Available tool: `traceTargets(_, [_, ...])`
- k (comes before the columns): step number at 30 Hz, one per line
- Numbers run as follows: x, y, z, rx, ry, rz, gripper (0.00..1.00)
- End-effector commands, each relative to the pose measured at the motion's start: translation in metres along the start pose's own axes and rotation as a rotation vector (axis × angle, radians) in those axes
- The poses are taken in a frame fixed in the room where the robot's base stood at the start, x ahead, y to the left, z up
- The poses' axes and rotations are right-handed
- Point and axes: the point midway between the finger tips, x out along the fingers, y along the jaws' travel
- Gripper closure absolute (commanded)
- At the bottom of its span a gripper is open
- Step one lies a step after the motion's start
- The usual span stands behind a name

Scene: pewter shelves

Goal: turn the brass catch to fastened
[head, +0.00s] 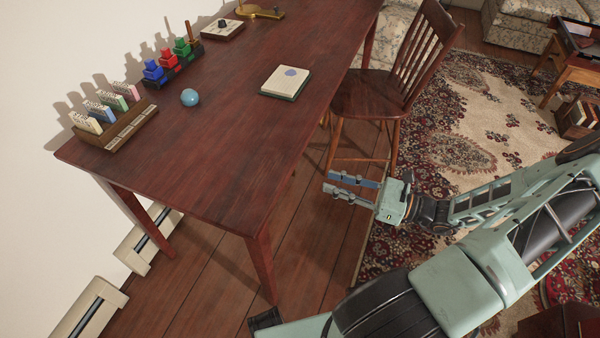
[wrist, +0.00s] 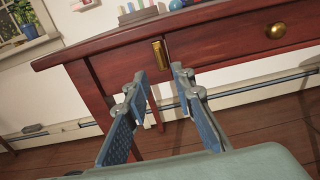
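The brass catch (wrist: 159,54) is a small upright brass piece on the front of the dark red wooden table, left of a drawer. Its exact setting is too small to tell. It does not show in the head view. My gripper (wrist: 160,76) is open and empty in the wrist view, its two blue-grey fingers apart. The catch appears beyond and just above the gap between the fingertips, and the fingers do not touch it. In the head view my gripper (head: 339,187) is beside the table's front edge, near the chair.
The drawer has a round brass knob (wrist: 276,30). A wooden chair (head: 380,92) stands close to the table front.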

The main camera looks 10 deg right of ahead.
Motion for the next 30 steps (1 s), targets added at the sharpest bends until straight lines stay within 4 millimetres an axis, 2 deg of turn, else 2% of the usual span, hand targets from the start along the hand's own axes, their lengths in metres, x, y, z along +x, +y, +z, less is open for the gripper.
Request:
traceTargets(12, [0.074, 0.002, -0.001, 0.0, 0.0, 0.006, 0.77])
traceTargets(15, [0.088, 0.002, -0.001, 0.0, 0.001, 0.005, 0.77])
traceTargets(21, [0.101, 0.002, 0.0, -0.001, 0.003, 0.005, 0.77])
traceTargets(29, [0.102, 0.001, 0.0, -0.001, 0.004, 0.004, 0.77])
traceTargets(30, [0.102, 0.001, 0.0, -0.001, 0.004, 0.004, 0.8])
